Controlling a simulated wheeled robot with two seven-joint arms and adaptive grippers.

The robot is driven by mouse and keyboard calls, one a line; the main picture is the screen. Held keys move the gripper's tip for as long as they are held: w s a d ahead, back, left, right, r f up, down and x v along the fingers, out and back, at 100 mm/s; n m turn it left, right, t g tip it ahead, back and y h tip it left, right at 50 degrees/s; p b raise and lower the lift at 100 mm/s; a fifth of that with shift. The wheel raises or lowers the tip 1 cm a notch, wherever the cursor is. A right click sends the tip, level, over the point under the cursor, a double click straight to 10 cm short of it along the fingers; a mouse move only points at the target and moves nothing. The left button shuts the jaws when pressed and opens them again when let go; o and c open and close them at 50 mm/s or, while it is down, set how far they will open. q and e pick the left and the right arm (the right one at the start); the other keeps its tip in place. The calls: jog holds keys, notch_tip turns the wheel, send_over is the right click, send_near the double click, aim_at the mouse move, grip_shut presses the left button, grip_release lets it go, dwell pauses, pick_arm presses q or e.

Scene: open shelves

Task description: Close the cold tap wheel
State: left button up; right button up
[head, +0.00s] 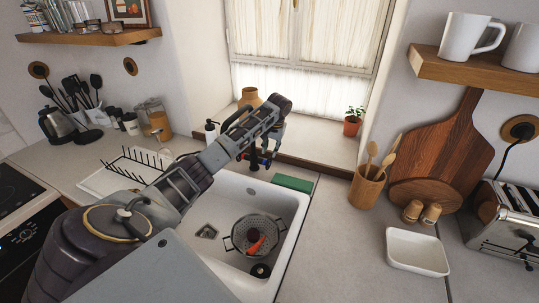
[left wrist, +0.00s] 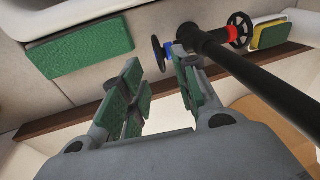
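The black tap (left wrist: 255,80) stands at the back of the sink and crosses the left wrist view. Its cold wheel (left wrist: 158,53) is black and thin, seen nearly edge-on, beside a blue collar (left wrist: 168,51). The hot wheel (left wrist: 240,31) has a red collar on the other side. In the head view, the blue collar (head: 266,162) shows below my left gripper (head: 274,138). In the left wrist view, my left gripper (left wrist: 157,60) is open, with the cold wheel between or just beyond its fingertips; contact cannot be told. My right gripper is out of view.
The white sink (head: 283,205) holds a metal colander (head: 241,238) with a red-orange item. A green sponge (head: 293,184) lies on its back right edge. A dish rack (head: 105,180) stands left, a soap bottle (head: 210,132) behind.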

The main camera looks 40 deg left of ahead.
pick_arm(q)
jog(key=shift+v, duration=2.9)
